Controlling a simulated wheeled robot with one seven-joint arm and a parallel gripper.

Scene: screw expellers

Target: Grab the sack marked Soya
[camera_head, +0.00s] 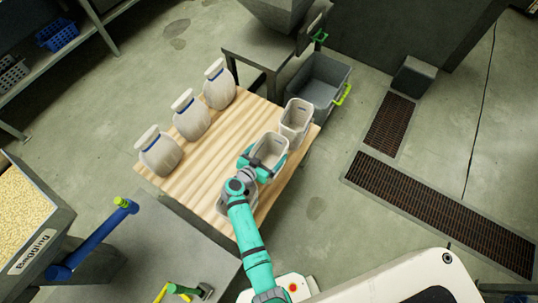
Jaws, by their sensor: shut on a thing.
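Three pale sacks with blue bands at their necks stand on a slatted wooden table (215,147): a near-left one (160,155), a middle one (191,119) and a far one (218,89). No marking on them can be read, so I cannot tell which is Soya. My gripper (263,160) is away from them, on the table's right side. Its teal jaws are shut around a pale open-topped container (270,149), the middle of three in a row. Whether this container is lifted cannot be told. My arm partly hides the nearest container (224,207).
Another open container (296,116) stands close beyond the held one. A grey bin (320,84) with green handles sits past the table. A hopper marked Bagging (36,250) is at lower left. Brown floor grates (440,212) lie right, with open floor around them.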

